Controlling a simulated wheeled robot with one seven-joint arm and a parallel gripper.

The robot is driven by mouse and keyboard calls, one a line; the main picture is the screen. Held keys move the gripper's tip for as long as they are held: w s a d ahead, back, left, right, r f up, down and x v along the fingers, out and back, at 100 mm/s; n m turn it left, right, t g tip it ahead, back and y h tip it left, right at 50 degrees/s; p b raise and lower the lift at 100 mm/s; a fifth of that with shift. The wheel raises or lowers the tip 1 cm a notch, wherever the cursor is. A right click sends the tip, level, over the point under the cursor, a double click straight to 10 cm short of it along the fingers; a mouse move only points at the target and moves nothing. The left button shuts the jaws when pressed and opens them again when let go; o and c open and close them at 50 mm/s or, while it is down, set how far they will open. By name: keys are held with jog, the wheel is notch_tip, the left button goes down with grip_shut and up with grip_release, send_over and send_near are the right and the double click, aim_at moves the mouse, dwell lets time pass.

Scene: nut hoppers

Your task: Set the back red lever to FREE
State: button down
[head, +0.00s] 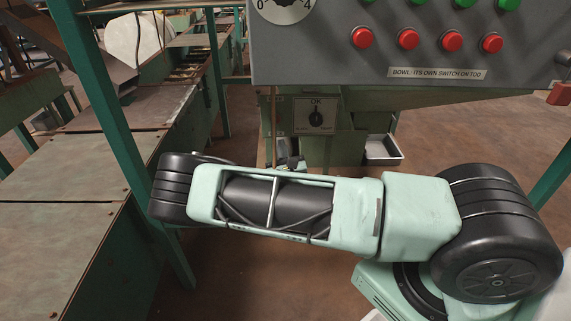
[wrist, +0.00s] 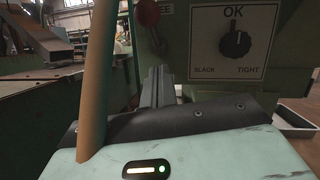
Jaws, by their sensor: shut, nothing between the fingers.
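A red knob (wrist: 148,12) shows at the top of the wrist view, on the green machine's face left of the dial plate; I cannot tell whether it belongs to the back red lever. No FREE marking is legible. My gripper (wrist: 158,84) is shut and empty, its dark fingers pointing at the machine below the red knob. In the head view my gripper (head: 290,155) is small and mostly behind my arm. At the right edge of the head view a red handle (head: 560,94) hangs beside the grey panel.
A plate with a black dial (wrist: 236,43), marked OK, SLACK and TIGHT, is right of my fingers. A tan upright rod (wrist: 96,80) stands close at left. The grey panel (head: 330,69) with red and green buttons overhangs my arm. A white tray (head: 383,150) lies beyond.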

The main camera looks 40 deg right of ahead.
aim_at(276, 119)
jog(key=w+r, duration=0.1)
jog(key=r, duration=0.1)
jog(key=w+d+r+b, duration=0.1)
jog(key=w+r, duration=0.1)
jog(key=shift+w, duration=0.15)
jog(key=shift+r, duration=0.1)
